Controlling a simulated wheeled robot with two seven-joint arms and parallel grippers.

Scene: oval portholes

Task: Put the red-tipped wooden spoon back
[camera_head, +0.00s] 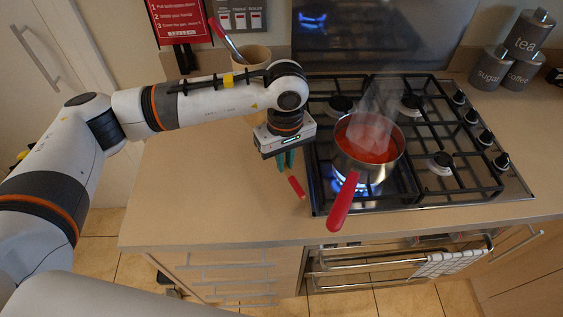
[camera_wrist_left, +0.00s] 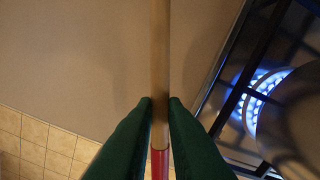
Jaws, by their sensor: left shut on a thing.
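The red-tipped wooden spoon (camera_head: 296,187) is in my left gripper (camera_head: 287,160), over the counter just left of the hob. Its red end points down and toward the front in the head view; the rest is hidden behind the gripper. In the left wrist view the wooden shaft (camera_wrist_left: 160,60) runs straight up between the green fingers (camera_wrist_left: 160,105), which are shut on it near the red part. The spoon's other end is out of frame. My right gripper is not in view.
A steaming saucepan (camera_head: 352,160) of red sauce sits on a lit blue burner, its red handle jutting forward. A beige utensil pot (camera_head: 250,62) holding a red-handled utensil (camera_head: 219,30) stands at the back, behind my arm. Counter (camera_head: 200,200) to the left is clear.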

